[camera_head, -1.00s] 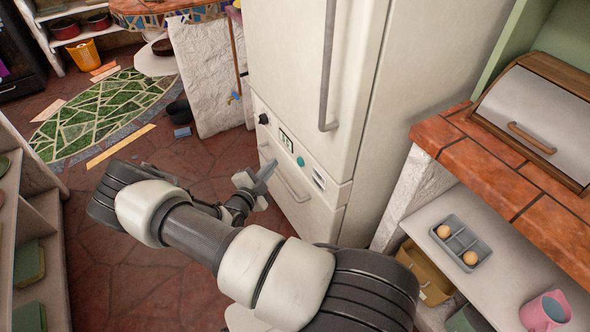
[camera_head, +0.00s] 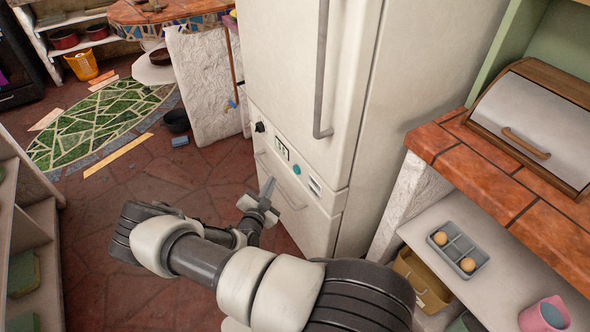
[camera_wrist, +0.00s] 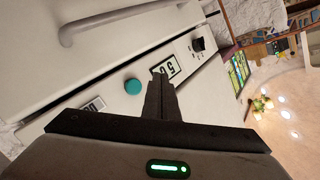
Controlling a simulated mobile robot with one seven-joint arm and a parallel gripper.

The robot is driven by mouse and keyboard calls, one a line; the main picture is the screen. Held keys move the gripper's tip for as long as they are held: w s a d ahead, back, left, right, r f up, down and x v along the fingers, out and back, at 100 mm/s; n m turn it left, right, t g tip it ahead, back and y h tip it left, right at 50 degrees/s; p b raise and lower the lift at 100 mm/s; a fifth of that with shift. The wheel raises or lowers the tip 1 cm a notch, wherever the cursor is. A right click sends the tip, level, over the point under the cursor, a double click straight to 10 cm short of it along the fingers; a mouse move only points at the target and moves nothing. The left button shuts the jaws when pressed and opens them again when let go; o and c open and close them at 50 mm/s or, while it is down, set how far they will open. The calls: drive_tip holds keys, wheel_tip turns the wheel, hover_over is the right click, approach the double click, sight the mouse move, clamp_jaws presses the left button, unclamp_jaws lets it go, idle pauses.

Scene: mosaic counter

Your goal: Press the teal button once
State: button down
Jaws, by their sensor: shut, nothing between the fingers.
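My gripper (camera_head: 269,186) is shut and empty in front of the fridge's lower drawer, below and left of the button in the head view.
The fridge (camera_head: 300,70) has a long upper door handle (camera_head: 321,70) and a drawer handle (camera_head: 280,185) below the strip. A black knob (camera_head: 259,127) is left of the display. A tiled counter (camera_head: 500,170) stands at right. Open floor lies left.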

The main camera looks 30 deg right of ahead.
drive_tip(key=d, duration=0.6)
drive_tip(key=shift+w, duration=0.15)
drive_tip(key=shift+d, duration=0.15)
idle(1.8)
drive_tip(key=shift+d, duration=0.3)
drive_tip(key=shift+d, duration=0.5)
idle(0.8)
drive_tip(key=shift+a, duration=0.9)
drive_tip(key=shift+a+b, duration=0.5)
drive_tip(key=shift+a, duration=2)
